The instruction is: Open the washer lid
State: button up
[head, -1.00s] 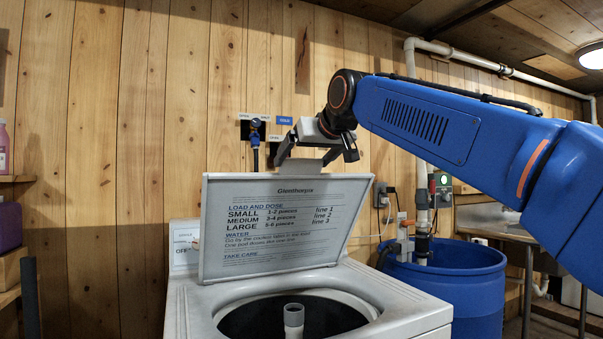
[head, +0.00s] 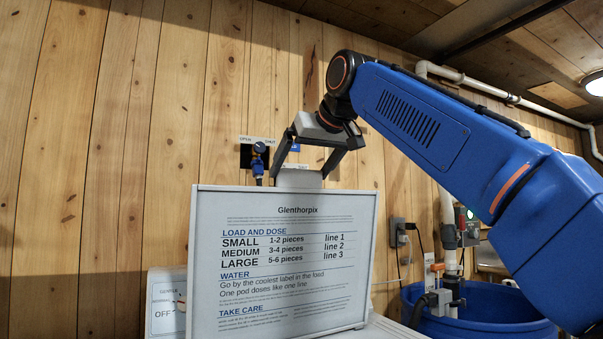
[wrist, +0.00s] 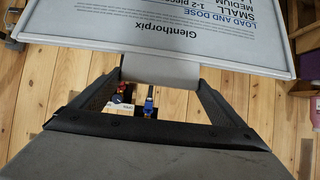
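The washer lid (head: 285,265) stands raised, close to upright, its printed inner face toward the head camera. It also fills the top of the wrist view (wrist: 180,30). A pale tab (head: 299,179) sticks up from the lid's top edge and shows in the wrist view (wrist: 160,72). My gripper (head: 301,175) is at this tab, one finger at each side edge, and appears closed on its width. In the wrist view my gripper (wrist: 159,78) has both fingertips at the tab's sides. The washer (head: 385,331) is mostly below the head view; its tub opening is hidden.
A plank wall (head: 110,150) stands close behind the lid, with a blue-handled valve (head: 259,160) on it. A blue barrel (head: 500,318) and pipes stand to the right. A white panel marked OFF (head: 164,303) is left of the lid.

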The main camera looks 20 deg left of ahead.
jog(key=shift+w+a+r, duration=0.2)
jog(key=shift+r, duration=0.2)
jog(key=o, duration=1.2)
jog(key=shift+d, duration=0.1)
jog(key=shift+f, duration=0.1)
jog(key=shift+s, duration=0.1)
jog(key=v, duration=1.7)
jog(key=shift+d, duration=0.15)
